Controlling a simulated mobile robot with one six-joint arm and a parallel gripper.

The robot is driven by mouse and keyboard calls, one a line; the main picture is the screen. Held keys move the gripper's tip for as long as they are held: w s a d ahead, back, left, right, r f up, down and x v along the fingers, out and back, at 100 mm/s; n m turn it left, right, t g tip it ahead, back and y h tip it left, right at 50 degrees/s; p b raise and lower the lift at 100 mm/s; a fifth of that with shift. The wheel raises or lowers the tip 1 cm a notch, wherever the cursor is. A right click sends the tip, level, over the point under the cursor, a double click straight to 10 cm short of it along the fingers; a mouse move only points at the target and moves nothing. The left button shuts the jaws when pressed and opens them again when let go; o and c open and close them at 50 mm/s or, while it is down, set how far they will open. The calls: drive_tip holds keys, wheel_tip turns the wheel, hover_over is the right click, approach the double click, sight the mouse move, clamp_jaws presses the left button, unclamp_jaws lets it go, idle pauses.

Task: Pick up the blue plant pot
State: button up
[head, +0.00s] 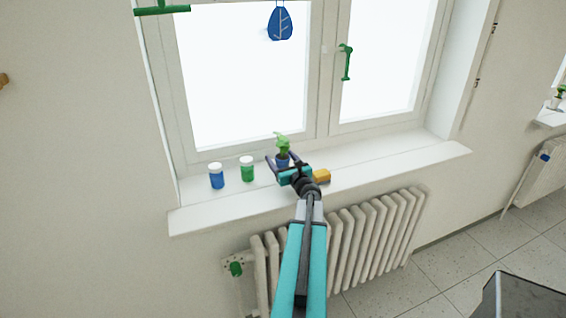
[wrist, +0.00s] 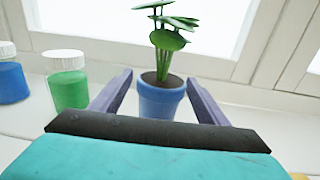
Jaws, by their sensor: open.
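The blue plant pot (head: 283,161) with a green leafy plant stands upright on the white windowsill. In the wrist view the blue pot (wrist: 161,99) is at the middle, with dark soil and the plant rising from it. My gripper (head: 283,157) is open, its two fingers on either side of the pot. In the wrist view my gripper (wrist: 159,80) shows a finger to the left and one to the right of the pot. A gap shows on the left; the right finger looks close to the pot, and I cannot tell whether it touches.
A green-filled jar (head: 247,170) and a blue-filled jar (head: 216,177) with white lids stand left of the pot. A yellow object (head: 321,176) lies right of my gripper. The window (head: 310,75) is behind; a radiator (head: 370,235) is below. The sill's right part is clear.

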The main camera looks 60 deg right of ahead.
sight(280, 149)
drive_tip(key=shift+p+x, duration=0.3)
drive_tip(key=shift+x, duration=0.8)
drive_tip(key=c, duration=1.3)
drive_tip(key=shift+r, duration=0.25)
drive_tip(key=shift+c, duration=0.2)
drive_tip(key=shift+r+b, duration=0.5)
drive_tip(key=shift+r, duration=0.35)
drive_tip(key=s+a+r+b, duration=0.1)
drive_tip(key=s+a+b, duration=0.1)
drive_tip(key=s, duration=0.5)
drive_tip(key=s+a+r+b, duration=0.2)
drive_tip(key=s+a, duration=0.1)
drive_tip(key=s, duration=0.5)
drive_tip(key=shift+a, duration=0.2)
